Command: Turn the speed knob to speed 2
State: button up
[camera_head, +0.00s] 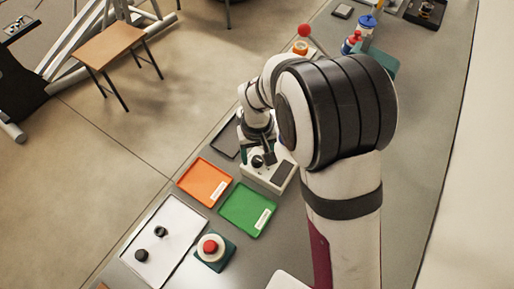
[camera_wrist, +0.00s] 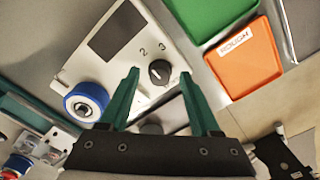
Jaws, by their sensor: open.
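The speed knob (camera_wrist: 159,72) is a black round knob with a light pointer mark. It sits on a white control box (camera_wrist: 185,52), with the printed digits 2 and 3 beside it. In the head view the knob (camera_head: 257,161) shows small on the box (camera_head: 262,178), just below my gripper. My gripper (camera_wrist: 158,78) has two green fingers, spread open, one on each side of the knob in the wrist view. A gap shows between each finger and the knob. I cannot tell how far above the box the fingertips are, nor exactly which digit the pointer faces.
A dark display (camera_wrist: 117,30) is on the box. A blue-ringed round part (camera_wrist: 86,102) is at its edge. Orange (camera_head: 204,182) and green (camera_head: 247,209) trays lie near it. A red button (camera_head: 210,246) and a white tray (camera_head: 165,240) with small dark parts are nearer the front.

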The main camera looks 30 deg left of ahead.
aim_at(257, 159)
notch_tip(257, 159, up, 16)
jog(key=shift+f, duration=0.2)
jog(key=d+r+m, duration=0.3)
jog(key=d+m, duration=0.1)
jog(key=d, duration=0.7)
jog(key=s+d+f+m+y, duration=0.1)
jog(key=s+d+f+m, duration=0.1)
jog(key=s+d+m, duration=0.8)
jog(key=s+d, duration=0.3)
jog(key=d, duration=0.2)
jog(key=shift+s+f+m+y, duration=0.2)
jog(key=shift+s+m+y, duration=0.1)
jog(key=shift+s+y, duration=0.1)
